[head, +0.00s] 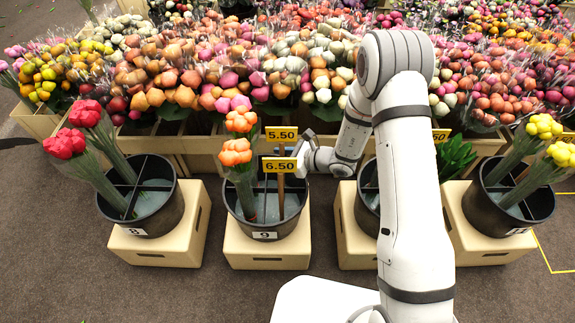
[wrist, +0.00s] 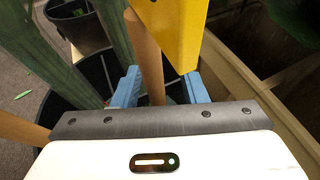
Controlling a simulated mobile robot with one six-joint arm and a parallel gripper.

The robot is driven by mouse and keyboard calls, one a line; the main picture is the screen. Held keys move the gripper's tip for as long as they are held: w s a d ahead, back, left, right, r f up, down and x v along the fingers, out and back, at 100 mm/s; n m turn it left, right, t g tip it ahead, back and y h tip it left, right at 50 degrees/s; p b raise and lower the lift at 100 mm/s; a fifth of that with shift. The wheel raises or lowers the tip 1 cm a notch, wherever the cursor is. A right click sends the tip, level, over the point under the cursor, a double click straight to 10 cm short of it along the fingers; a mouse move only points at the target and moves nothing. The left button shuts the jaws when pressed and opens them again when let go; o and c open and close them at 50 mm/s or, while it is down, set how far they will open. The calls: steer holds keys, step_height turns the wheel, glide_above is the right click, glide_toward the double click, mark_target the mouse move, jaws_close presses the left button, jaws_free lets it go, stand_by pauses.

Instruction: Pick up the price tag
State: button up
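Two yellow price tags show in the head view: one marked 6.50 (head: 278,165) on a wooden stick at the numbered-9 bucket, and one marked 5.50 (head: 281,133) just above and behind it. My gripper (head: 303,157) is right beside the 6.50 tag, partly hidden by it. In the wrist view my gripper (wrist: 160,90) has its blue fingers apart, with a wooden stick (wrist: 147,60) passing between them, closer to the left finger. A yellow tag (wrist: 183,35) is just ahead; I cannot tell which of the two it is. Contact with the stick is not clear.
The number 9 black bucket (head: 262,232) holds orange tulips (head: 237,153) left of the tags. Another bucket with red tulips (head: 140,228) stands to its left. Wooden crates of bunches (head: 195,150) line the back. Another stick (wrist: 22,128) shows at lower left in the wrist view.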

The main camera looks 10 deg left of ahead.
steer(key=shift+a, duration=0.15)
steer(key=shift+c, duration=0.6)
jaws_close()
steer(key=shift+r, duration=0.1)
step_height(320, 180, up, 28)
steer(key=p, duration=0.9)
